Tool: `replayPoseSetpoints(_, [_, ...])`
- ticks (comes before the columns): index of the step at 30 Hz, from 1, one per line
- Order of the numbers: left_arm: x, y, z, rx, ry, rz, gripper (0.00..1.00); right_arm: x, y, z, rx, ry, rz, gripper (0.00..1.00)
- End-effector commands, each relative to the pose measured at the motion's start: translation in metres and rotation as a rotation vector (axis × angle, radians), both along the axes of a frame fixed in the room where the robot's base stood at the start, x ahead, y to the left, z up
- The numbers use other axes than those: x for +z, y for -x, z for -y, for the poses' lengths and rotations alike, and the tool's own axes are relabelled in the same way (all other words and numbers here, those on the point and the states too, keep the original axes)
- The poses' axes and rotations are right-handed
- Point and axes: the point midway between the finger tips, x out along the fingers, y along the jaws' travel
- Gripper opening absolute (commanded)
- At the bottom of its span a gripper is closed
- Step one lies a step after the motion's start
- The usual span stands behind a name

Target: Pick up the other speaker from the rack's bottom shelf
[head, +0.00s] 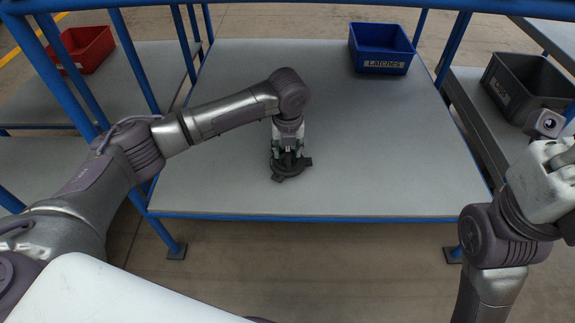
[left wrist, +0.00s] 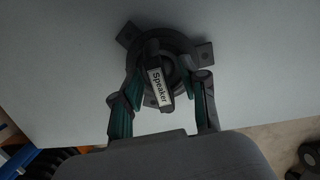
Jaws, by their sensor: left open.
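The speaker (head: 291,168) is a dark round part with flat mounting tabs, lying on the rack's grey bottom shelf (head: 380,160) near the middle front. In the left wrist view the speaker (left wrist: 150,42) shows a white label reading "Speaker" on a raised middle piece. My left gripper (head: 288,148) points down over it. In the left wrist view its open fingers (left wrist: 164,88) stand on either side of the labelled middle piece; I cannot tell whether they touch it. My right gripper's body (head: 545,182) is at the right edge, with its fingers not clearly visible.
A blue bin (head: 380,64) labelled "Latches" stands at the shelf's back right. A red bin (head: 80,48) is on the left rack and a dark grey bin (head: 525,88) on the right one. Blue posts (head: 455,48) frame the shelf; its surface around the speaker is clear.

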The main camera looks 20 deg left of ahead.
Motion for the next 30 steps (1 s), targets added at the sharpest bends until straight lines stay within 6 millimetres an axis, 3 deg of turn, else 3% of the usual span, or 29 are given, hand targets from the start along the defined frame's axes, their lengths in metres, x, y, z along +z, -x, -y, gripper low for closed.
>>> replayPoseSetpoints(7, [-0.0006,-0.0002,0.0002,0.000,0.000,0.000,0.44,0.0014,0.0005,-0.0001,0.000,0.000,0.003,0.00])
replayPoseSetpoints(15, [-0.0006,-0.0001,0.0002,-0.001,0.000,0.000,0.00,0.0011,0.0003,-0.0001,0.000,0.000,0.002,0.00])
replayPoseSetpoints(30, [0.0030,-0.0004,0.0003,0.000,0.001,0.001,0.00,0.0033,0.0004,-0.0001,0.000,-0.001,0.003,0.00])
